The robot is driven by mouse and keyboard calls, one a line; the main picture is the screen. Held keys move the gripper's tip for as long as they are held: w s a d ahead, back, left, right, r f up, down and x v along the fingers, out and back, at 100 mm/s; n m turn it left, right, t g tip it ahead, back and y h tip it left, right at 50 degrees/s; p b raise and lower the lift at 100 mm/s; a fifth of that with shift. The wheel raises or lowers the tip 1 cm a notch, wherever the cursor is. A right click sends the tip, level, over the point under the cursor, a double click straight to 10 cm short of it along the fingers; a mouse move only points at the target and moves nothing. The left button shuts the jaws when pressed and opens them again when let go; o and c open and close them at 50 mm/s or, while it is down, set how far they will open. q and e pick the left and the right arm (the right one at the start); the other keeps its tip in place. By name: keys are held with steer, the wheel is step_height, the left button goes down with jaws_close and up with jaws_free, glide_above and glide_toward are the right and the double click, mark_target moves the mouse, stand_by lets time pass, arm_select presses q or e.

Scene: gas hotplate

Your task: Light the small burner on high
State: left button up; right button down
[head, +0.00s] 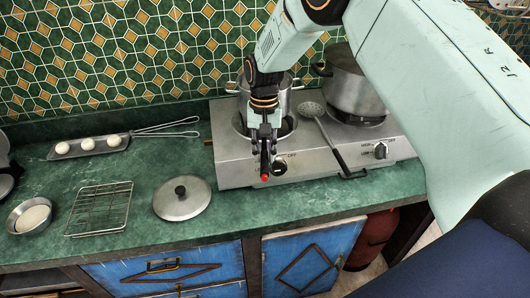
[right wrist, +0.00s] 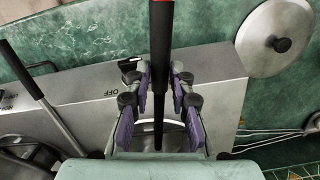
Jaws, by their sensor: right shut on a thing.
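The steel gas hotplate (head: 232,168) stands on the green counter with two burner places. No flame shows. The left knob (head: 279,167) has an OFF mark beside it; the right knob (head: 381,151) is on the front right. My right gripper (head: 267,138) is shut on a thin black rod with a red end (head: 264,166), like a stick lighter, over the left front. The rod also crosses the right wrist view (right wrist: 160,50). My left gripper is not in view.
A skimmer (head: 311,109) lies across the hotplate, its black handle over the front edge. A lid (head: 182,198), wire rack (head: 100,208), small bowl (head: 31,216) and pan with dough balls (head: 90,144) are on the left. The counter before the hotplate is mostly clear.

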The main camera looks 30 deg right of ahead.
steer(key=shift+w+d, duration=0.1)
steer(key=shift+w, duration=0.1)
steer(key=shift+d, duration=0.25)
steer(key=shift+s+a+r+p, duration=0.15)
steer(key=shift+s+a+p, duration=0.25)
steer(key=shift+p, duration=0.2)
steer(key=shift+s+a, duration=0.1)
steer(key=shift+s, duration=0.25)
steer(key=s+a+r+p, duration=0.1)
steer(key=s+a+p, duration=0.2)
steer(key=s, duration=0.4)
steer(key=s+a+r+p, duration=0.1)
steer(key=s+a+p, duration=0.3)
steer(key=s, duration=0.4)
steer(key=shift+w+d+f, duration=0.1)
